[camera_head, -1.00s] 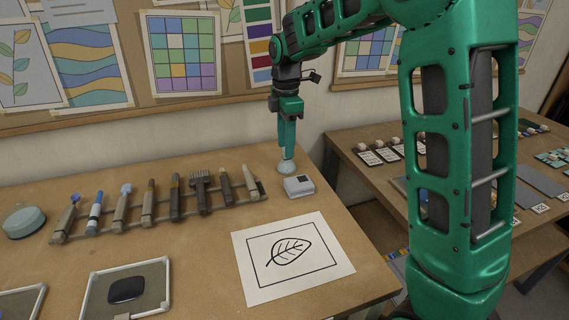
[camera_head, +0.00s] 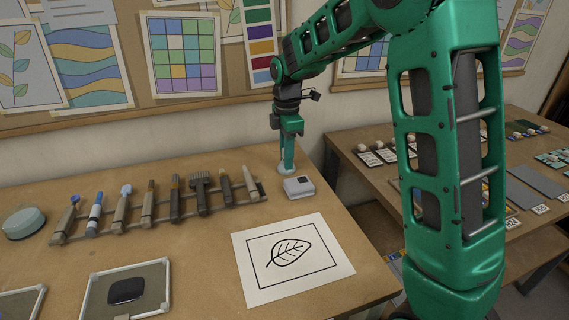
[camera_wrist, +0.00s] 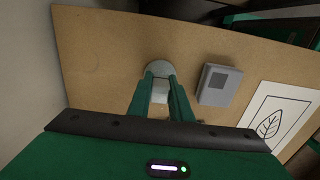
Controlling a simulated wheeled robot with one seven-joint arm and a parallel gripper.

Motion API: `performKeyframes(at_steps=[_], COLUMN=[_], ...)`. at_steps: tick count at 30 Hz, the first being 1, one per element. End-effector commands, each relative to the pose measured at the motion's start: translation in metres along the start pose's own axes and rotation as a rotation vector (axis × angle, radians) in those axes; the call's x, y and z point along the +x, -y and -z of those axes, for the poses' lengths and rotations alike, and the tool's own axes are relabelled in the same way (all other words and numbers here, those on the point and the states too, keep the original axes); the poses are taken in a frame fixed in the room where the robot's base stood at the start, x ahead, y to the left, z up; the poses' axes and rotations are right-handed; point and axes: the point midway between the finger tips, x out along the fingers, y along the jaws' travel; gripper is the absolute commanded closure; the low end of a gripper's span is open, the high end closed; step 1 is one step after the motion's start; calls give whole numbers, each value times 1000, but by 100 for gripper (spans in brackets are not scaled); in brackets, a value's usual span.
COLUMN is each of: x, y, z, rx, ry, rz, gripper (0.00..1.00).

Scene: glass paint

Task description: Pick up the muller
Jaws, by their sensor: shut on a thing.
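The muller (camera_head: 281,171) is a pale, glassy piece with a round foot, near the back right of the wooden table, just behind a small grey-white box. In the wrist view its round grey foot (camera_wrist: 158,68) shows beyond the fingertips, with a pale part between the fingers. My gripper (camera_head: 287,168) points straight down over it, with its green fingers shut on the muller. The foot appears to be on the tabletop; I cannot tell whether it is clear of it. The fingers hide most of the handle.
The small box (camera_head: 299,187) stands close to the right of the muller. A rack of brushes and tools (camera_head: 160,215) lies to the left. A leaf drawing sheet (camera_head: 291,258) lies in front. The wall and pinboard are close behind; a second table (camera_head: 345,155) is to the right.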

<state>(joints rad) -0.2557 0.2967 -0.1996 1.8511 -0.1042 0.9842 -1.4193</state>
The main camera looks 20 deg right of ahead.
Motion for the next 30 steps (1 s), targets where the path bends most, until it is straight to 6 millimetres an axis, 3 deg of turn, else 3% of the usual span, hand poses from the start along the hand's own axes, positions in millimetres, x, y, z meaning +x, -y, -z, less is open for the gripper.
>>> performKeyframes(at_steps=[8,16,30], x=[-7,-43,-96], y=[-1,-1,-4], z=[0,0,93], rx=[0,0,-2], ry=[0,-1,-1], rz=[-2,-5,-2], gripper=[100,100,100])
